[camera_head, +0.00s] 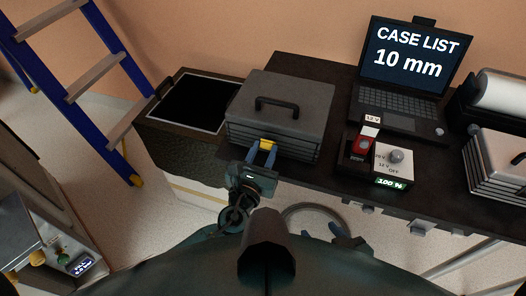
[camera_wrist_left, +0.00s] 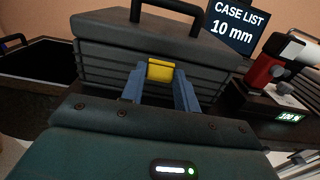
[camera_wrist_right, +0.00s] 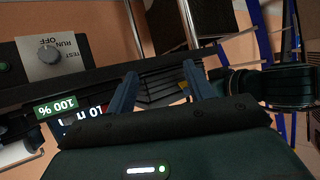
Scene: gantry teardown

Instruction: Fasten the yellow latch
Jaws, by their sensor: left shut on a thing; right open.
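The dark grey case (camera_head: 290,100) stands shut on the bench, its black handle (camera_head: 277,103) on top. The yellow latch (camera_head: 267,143) is on its front face near the lid edge; it also shows in the left wrist view (camera_wrist_left: 160,69). My left gripper (camera_head: 262,153) is shut on the latch, with one blue finger on each side of it. Whether the latch is hooked is hidden by the fingers. My right gripper (camera_wrist_right: 160,74) is open and empty in the right wrist view, with dark bench parts beyond its fingers.
A laptop (camera_head: 405,75) reading "CASE LIST 10 mm" stands behind a control box (camera_head: 392,160) and a red tool (camera_head: 363,142). A dark-topped tray (camera_head: 192,100) is left of the case. A blue ladder (camera_head: 75,80) stands at the left. A second case (camera_head: 500,165) is at the right.

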